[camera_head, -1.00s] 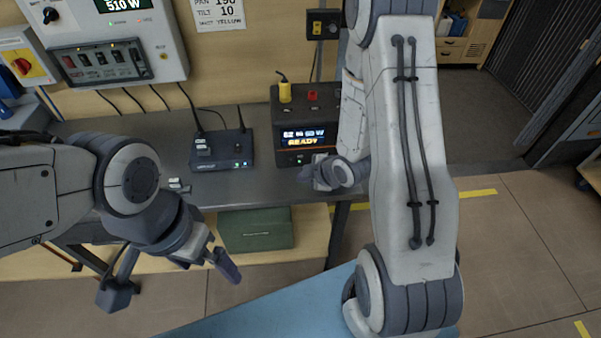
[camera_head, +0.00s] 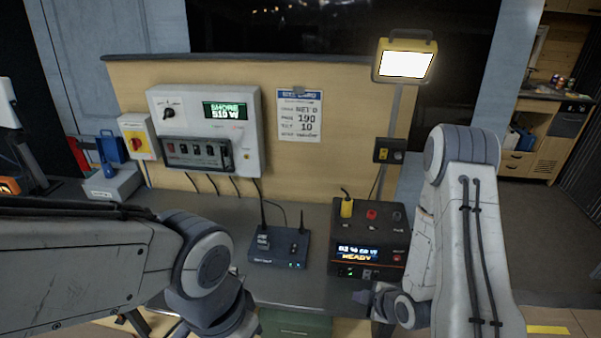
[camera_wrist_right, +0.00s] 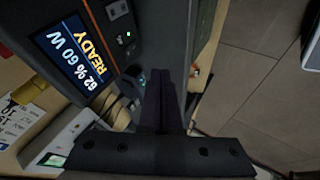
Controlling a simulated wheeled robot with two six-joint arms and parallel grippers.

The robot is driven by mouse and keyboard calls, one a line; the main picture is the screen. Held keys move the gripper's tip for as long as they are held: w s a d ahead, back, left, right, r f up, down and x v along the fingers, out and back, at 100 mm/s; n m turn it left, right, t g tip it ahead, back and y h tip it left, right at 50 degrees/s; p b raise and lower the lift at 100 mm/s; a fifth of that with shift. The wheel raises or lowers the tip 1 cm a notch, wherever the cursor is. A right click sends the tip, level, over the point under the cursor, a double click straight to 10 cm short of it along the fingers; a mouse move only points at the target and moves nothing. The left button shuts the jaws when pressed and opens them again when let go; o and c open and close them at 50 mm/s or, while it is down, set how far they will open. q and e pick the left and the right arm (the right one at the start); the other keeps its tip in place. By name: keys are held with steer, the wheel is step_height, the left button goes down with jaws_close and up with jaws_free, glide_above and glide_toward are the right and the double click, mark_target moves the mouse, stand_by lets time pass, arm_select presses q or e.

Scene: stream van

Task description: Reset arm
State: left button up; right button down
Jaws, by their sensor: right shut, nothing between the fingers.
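My right gripper (camera_head: 372,299) is shut and empty, low in front of the black power station (camera_head: 396,262). In the right wrist view its two dark fingers (camera_wrist_right: 158,88) lie together with nothing between them. The station's front, with its lit screen (camera_wrist_right: 72,52) reading 62 % 60 W READY, is left of the fingers there. I cannot tell whether the fingertips touch the station. My left arm (camera_head: 90,262) comes in from the left over the bench; its gripper is below the picture.
A black router (camera_head: 279,250) with antennas stands on the grey bench (camera_head: 320,222). Behind are a wall panel (camera_head: 207,128) with a green display, a red rotary switch (camera_head: 137,141), a posted sheet (camera_head: 299,116) and a lit lamp (camera_head: 405,62). Open floor (camera_wrist_right: 265,75) lies right of the fingers.

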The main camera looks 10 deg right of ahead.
steer(key=s+a+r+m+g+h+b, duration=0.15)
steer(key=s+a+r+m+g, duration=0.25)
steer(key=a+r, duration=0.85)
steer(key=s+a+r+m+g, duration=0.1)
steer(key=s+r, duration=0.3)
steer(key=s, duration=0.4)
steer(key=s+a+r+m+g, duration=0.1)
steer(key=s+a+r+g, duration=0.1)
steer(key=s+r, duration=0.3)
steer(key=s+a, duration=0.1)
steer(key=s, duration=0.2)
steer(key=shift+a+m+g+b, duration=0.2)
steer(key=shift+m+g+b, duration=0.1)
